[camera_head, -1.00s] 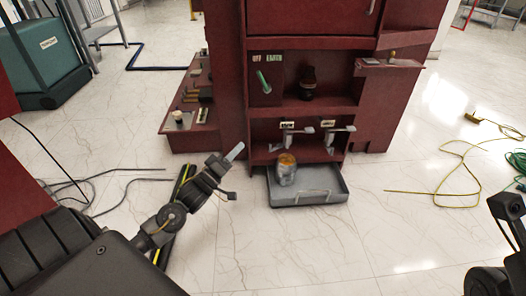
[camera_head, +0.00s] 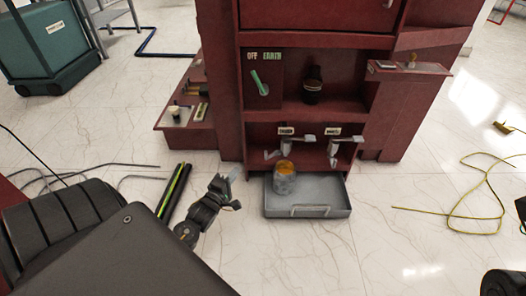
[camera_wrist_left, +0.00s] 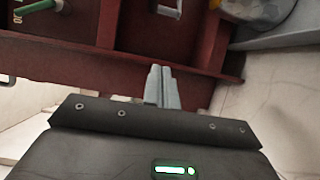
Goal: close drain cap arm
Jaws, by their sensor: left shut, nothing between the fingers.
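Two grey drain fittings with arms hang under small labels in the low bay of the red cabinet: the left drain arm (camera_head: 290,143) and the right drain arm (camera_head: 336,143). Each has a short lever reaching right and a paler part hanging lower left. I cannot tell how either cap sits. My left gripper (camera_head: 233,173) is shut and empty, just left of the grey tray and in front of the cabinet, apart from the drain arms. Its fingers (camera_wrist_left: 162,86) point at the red cabinet in the wrist view, where a silver fitting (camera_wrist_left: 169,9) shows partly.
A glass jar (camera_head: 285,183) with amber contents stands in the grey tray (camera_head: 325,211) below the left drain. A green handle (camera_head: 259,83) and a dark bushing (camera_head: 313,86) are above.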

